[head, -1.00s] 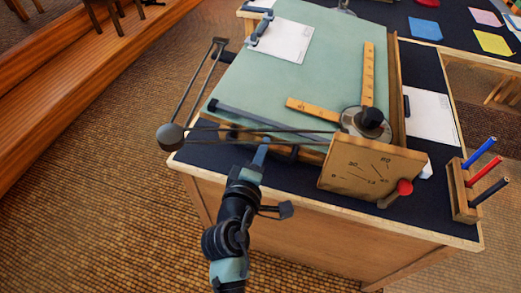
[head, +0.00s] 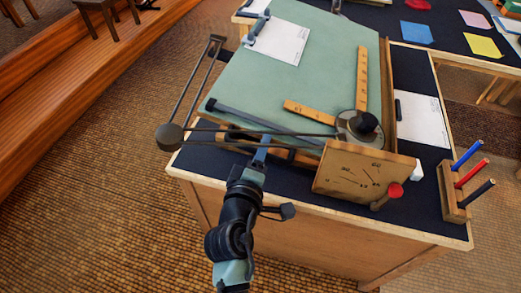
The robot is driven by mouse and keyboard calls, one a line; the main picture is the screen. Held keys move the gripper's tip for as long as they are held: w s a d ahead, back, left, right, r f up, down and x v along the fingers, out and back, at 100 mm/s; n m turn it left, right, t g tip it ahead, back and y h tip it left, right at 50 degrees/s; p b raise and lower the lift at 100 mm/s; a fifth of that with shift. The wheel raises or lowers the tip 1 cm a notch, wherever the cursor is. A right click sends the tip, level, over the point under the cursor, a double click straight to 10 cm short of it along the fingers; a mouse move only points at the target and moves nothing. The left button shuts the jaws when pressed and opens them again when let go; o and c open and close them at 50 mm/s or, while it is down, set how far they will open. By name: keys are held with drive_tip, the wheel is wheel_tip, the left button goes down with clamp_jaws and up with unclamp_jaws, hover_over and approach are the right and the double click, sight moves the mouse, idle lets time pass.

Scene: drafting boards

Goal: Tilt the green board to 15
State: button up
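The green board (head: 290,85) is a pale green drafting surface on the dark-topped desk, sloping at an angle I cannot read exactly. A wooden dial plate (head: 345,172) with scale marks stands at its front right corner; its small numerals and pointer are too small to read surely. A red knob (head: 395,190) sits on a lever by the plate's lower right. My gripper (head: 262,153) is at the board's front edge, left of the dial plate. Its fingertips are partly hidden against the edge, so I cannot tell contact or opening.
An L-shaped wooden ruler (head: 361,80) with a black-knobbed head (head: 364,122) and a clipped white sheet (head: 280,42) lie on the board. A rod linkage with a dark round weight (head: 170,137) juts out at left. A pen rack (head: 455,192) stands at right.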

drive_tip(key=v, duration=1.3)
drive_tip(key=shift+f, duration=0.1)
drive_tip(key=w+d+r+m+t+y, duration=0.1)
drive_tip(key=w+r+m+t, duration=0.25)
drive_tip(key=r, duration=1.05)
drive_tip(key=w+r+m+t, duration=0.3)
drive_tip(key=r+m, duration=0.2)
drive_tip(key=r, duration=0.9)
drive_tip(key=s+r+m+t+y+p, duration=0.1)
drive_tip(key=s+r+t+p, duration=0.1)
drive_tip(key=r, duration=0.9)
drive_tip(key=s+r+m+t+y+p, duration=0.1)
drive_tip(key=s+r+t+p, duration=0.1)
drive_tip(key=r+p, duration=0.5)
drive_tip(key=s+r+m+t+y+p, duration=0.1)
drive_tip(key=s+r+p, duration=0.3)
drive_tip(key=r, duration=1.3)
drive_tip(key=shift+s+d+t+p, duration=0.35)
drive_tip(key=shift+d+t+p, duration=0.1)
